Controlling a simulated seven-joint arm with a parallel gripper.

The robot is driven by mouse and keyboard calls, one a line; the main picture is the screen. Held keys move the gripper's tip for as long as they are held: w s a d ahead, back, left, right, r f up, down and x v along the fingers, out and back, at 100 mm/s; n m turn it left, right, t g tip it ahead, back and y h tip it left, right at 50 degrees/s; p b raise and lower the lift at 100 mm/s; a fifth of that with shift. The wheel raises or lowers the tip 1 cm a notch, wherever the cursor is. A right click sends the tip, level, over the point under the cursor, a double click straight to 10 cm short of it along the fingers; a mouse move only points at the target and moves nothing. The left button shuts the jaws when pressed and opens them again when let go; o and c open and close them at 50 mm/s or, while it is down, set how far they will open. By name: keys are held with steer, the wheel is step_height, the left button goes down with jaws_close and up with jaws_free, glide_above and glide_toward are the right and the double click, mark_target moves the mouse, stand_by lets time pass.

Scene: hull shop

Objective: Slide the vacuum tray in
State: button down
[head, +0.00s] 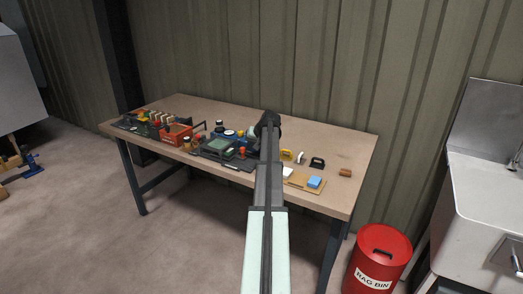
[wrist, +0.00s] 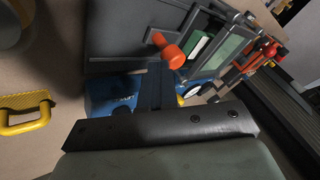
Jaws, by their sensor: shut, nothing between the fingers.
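A dark flat unit with a pale green panel (head: 218,146) lies at the middle of the workbench; I take it to hold the vacuum tray, but I cannot tell the tray's own edges or how far in it sits. An orange-red knob (head: 242,151) stands at its right side. In the wrist view the orange knob (wrist: 172,52) sticks out beside the green panel (wrist: 205,48), above a blue body (wrist: 100,92). My gripper (wrist: 154,72) is shut and empty, close to the knob and apparently not holding it. In the head view my arm hides the fingertips.
The workbench (head: 345,150) carries an orange bin (head: 177,133) with small items at left. A red rag bin (head: 378,262) stands on the floor.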

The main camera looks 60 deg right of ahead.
mark_target(241, 156)
steer(key=w, duration=0.5)
steer(key=shift+w, duration=0.2)
steer(key=s, duration=0.1)
steer(key=s+d, duration=0.1)
steer(key=s, duration=0.1)
steer(key=s+d, duration=0.1)
steer(key=shift+s+r, duration=0.15)
steer(key=shift+s, duration=0.1)
steer(key=v, duration=0.9)
steer(key=shift+s+a+r, duration=0.2)
steer(key=shift+r, duration=0.15)
